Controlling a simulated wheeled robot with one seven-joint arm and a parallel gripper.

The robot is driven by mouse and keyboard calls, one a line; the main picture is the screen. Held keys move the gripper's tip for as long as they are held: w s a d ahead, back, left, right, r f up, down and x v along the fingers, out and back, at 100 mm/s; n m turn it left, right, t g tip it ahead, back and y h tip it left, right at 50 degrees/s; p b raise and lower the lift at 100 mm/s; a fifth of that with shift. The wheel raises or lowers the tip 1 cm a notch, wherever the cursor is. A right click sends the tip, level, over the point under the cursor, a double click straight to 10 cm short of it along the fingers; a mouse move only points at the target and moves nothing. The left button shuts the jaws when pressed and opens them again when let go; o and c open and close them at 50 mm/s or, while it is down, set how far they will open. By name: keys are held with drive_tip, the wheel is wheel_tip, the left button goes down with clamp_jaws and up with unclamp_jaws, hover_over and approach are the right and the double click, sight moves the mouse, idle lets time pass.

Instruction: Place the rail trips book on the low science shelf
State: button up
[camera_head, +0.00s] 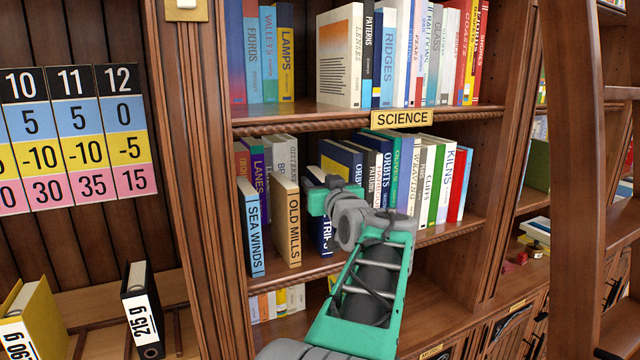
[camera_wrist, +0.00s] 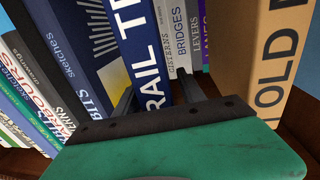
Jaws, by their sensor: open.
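The blue rail trips book (camera_head: 325,238) stands upright on the shelf below the "SCIENCE" label, between the "OLD MILLS" book (camera_head: 288,222) and several blue books. Its spine faces out; my gripper (camera_head: 328,192) hides its upper part. In the wrist view the rail trips book (camera_wrist: 140,45) lies between the two dark fingers of my gripper (camera_wrist: 156,86), which are open around it. The science label (camera_head: 402,118) is on the board above this row.
The "KILNS" book (camera_head: 447,185) stands to the right. A ladder rail (camera_head: 578,180) rises at the right.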

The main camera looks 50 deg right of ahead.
drive_tip(key=b+v, duration=0.4)
drive_tip(key=v, duration=0.8)
drive_tip(key=shift+r, duration=0.15)
